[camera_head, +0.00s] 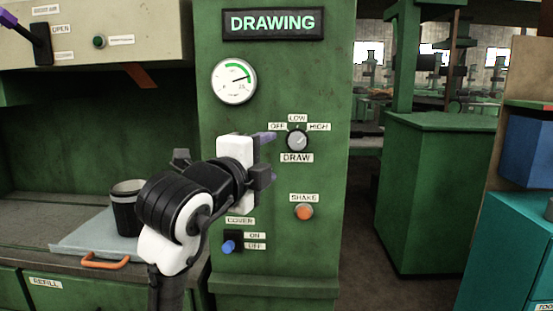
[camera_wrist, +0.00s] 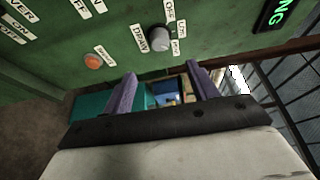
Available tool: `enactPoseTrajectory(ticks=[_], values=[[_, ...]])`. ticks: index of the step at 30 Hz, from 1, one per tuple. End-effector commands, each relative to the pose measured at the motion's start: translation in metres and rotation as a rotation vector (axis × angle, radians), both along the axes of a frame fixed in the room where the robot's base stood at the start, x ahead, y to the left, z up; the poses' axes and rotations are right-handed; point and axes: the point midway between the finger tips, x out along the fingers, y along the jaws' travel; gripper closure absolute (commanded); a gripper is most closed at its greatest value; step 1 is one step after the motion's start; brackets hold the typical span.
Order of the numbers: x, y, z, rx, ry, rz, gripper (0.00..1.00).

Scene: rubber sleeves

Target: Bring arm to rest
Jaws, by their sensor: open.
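My gripper (camera_head: 266,158) is in front of the green DRAWING panel (camera_head: 215,125), left of the grey DRAW knob (camera_head: 298,141). In the wrist view my gripper (camera_wrist: 161,88) shows two purple fingers apart with nothing between them. The DRAW knob also shows in the wrist view (camera_wrist: 159,39), beyond the fingers and apart from them. The orange SHAKE button (camera_head: 304,212) is below the knob. The blue COVER switch (camera_head: 230,246) sits low on the panel, at its lower position by OFF. My arm reaches up from the bottom of the head view.
A dark cup (camera_head: 127,208) stands on a grey tray (camera_head: 75,236) with an orange handle, left of my arm. A round gauge (camera_head: 233,82) is high on the panel. A teal cabinet (camera_head: 510,255) stands at the right. Open floor (camera_head: 365,260) shows right of the panel.

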Motion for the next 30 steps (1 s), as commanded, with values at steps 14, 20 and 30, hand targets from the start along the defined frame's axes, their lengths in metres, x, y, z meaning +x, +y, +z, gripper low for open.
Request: enactPoseTrajectory(ticks=[14,20,30], values=[[-0.007,0.005,0.002,-0.019,-0.010,0.006,0.42],[-0.025,0.060,0.037,-0.368,-0.210,0.093,0.42],[-0.197,0.233,0.060,-1.070,-1.014,0.166,0.42]])
